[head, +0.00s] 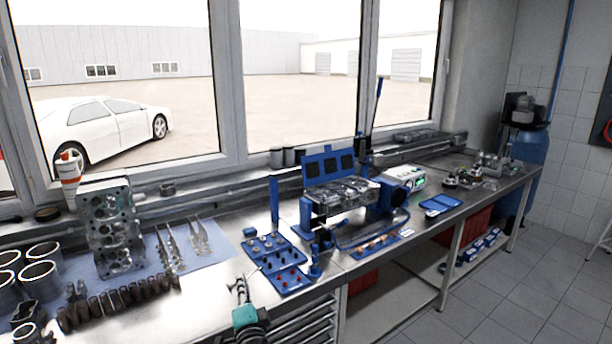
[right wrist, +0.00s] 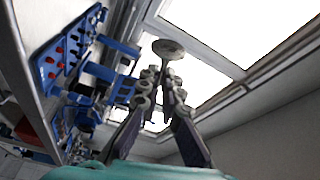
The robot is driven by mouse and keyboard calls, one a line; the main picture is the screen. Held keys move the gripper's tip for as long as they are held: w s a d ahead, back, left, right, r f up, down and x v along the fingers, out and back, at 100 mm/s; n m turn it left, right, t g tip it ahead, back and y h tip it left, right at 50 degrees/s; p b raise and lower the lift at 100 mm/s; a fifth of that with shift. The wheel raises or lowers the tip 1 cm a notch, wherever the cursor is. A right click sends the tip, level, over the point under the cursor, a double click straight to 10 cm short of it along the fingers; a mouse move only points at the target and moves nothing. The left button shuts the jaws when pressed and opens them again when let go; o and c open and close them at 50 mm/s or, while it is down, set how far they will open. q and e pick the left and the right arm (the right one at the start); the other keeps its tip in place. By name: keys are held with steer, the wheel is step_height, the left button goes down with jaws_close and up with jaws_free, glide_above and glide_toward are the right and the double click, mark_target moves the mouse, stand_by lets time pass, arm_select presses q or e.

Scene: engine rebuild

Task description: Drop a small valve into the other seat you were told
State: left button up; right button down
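My right gripper (head: 239,287) is low at the front edge of the bench, left of and in front of the blue valve tray. In the right wrist view, its fingers (right wrist: 163,82) close together around the stem of a grey valve (right wrist: 168,48), whose round head sticks out past the tips. A metal cylinder head (head: 342,197) sits in a blue stand beyond the tray, apart from the gripper; its seats are too small to make out. The blue valve tray (head: 291,281) holds several small parts with red and grey tops. My left gripper is not in view.
Another cylinder head (head: 109,232) stands upright at the left, behind a row of dark parts (head: 118,301). A blue post (head: 275,203) rises behind the tray. A small blue tray (head: 441,205) lies farther right. Bare bench top shows around the gripper.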

steer(key=m+g+p, duration=0.1)
steer(key=m, duration=0.3)
steer(key=m+g+p, duration=0.1)
steer(key=m, duration=0.3)
steer(key=shift+m+g+h+p, duration=0.3)
steer(key=shift+m+p, duration=0.05)
steer(key=shift+m, duration=0.05)
steer(key=n+y+b, duration=0.2)
steer(key=n+b, duration=0.1)
steer(key=n, duration=0.6)
steer(key=n+t+y+b, duration=0.1)
steer(key=n+b, duration=0.3)
steer(key=n, duration=0.5)
steer(key=n+t+y+b, duration=0.1)
steer(key=n+y+b, duration=0.2)
steer(key=n, duration=0.5)
steer(key=shift+n+y+b, duration=0.3)
steer(key=shift+n+y, duration=0.1)
